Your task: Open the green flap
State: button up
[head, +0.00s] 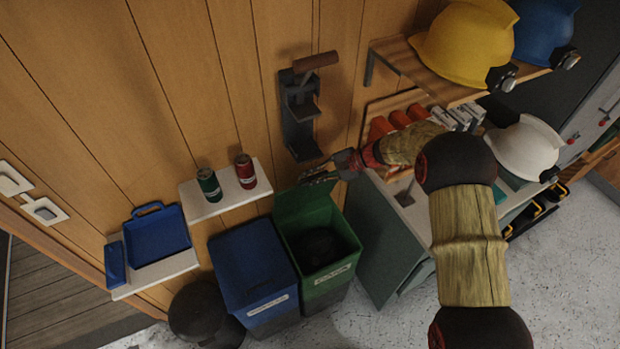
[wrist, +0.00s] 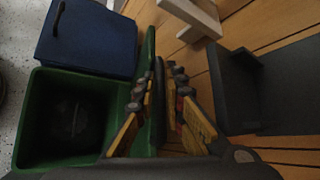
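The green bin (head: 328,277) stands against the plank wall, and its mouth is uncovered with a dark bag inside. Its green flap (head: 300,203) is raised, standing up at the back of the mouth near the wall. In the wrist view the flap (wrist: 152,50) shows nearly edge-on beside the open bin (wrist: 30,120). My gripper (head: 320,175) is at the flap's upper edge. In the wrist view its fingers (wrist: 162,100) are spread, with the flap between them; I cannot tell whether either finger touches it.
A blue bin (head: 252,270) with its lid down stands left of the green one. A small shelf (head: 222,196) with two cans and a dark wall bracket (head: 298,115) are close to my gripper. A grey-green cabinet (head: 385,245) stands at right.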

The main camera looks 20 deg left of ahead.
jog(key=o, duration=0.4)
jog(key=shift+c, duration=0.2)
jog(key=v, duration=1.2)
jog(key=shift+f, duration=0.1)
jog(key=shift+c, duration=0.2)
